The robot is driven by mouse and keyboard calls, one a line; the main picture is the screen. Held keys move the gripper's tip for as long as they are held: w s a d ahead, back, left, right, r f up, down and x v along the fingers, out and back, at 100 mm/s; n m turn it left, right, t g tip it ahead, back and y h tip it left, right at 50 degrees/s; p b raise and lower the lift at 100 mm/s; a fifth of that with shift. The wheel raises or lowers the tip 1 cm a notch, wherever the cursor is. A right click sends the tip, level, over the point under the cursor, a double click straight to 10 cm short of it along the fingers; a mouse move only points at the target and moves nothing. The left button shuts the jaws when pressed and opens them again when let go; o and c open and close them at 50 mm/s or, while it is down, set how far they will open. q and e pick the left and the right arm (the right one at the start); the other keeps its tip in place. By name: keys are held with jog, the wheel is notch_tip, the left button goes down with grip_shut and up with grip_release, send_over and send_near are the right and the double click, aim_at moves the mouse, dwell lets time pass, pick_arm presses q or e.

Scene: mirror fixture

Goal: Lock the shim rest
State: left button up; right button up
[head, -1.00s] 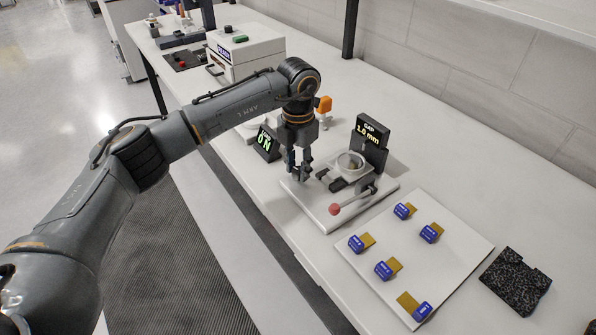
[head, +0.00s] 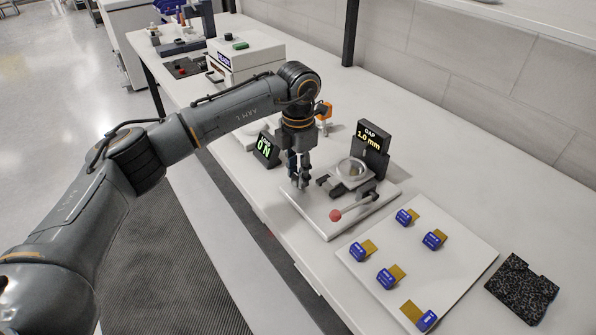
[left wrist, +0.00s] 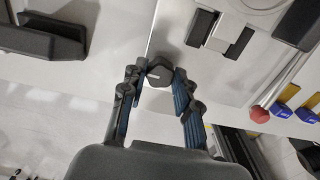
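The shim rest is a small fixture with a round glass-topped seat (head: 351,168) on a pale base plate (head: 326,226). A lever with a red ball (head: 335,215) lies along its front; the ball also shows in the left wrist view (left wrist: 259,114). A dark six-sided knob (left wrist: 160,73) with a white mark stands on the plate's left part. My left gripper (head: 299,183) points down over it. The head view hides the knob behind the fingers. My right gripper is not in view.
A GAP display (head: 372,142) reads 1.0 mm behind the fixture. A green-lit display (head: 265,150) stands to the left. A white board (head: 395,312) with several blue-tagged shims lies at the right, beside a black speckled block (head: 521,288). A white box (head: 246,58) stands farther back.

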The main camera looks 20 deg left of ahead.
pick_arm(q)
jog(key=o, duration=0.4)
jog(key=shift+r, duration=0.1)
notch_tip(320, 180, up, 12)
dwell(0.4)
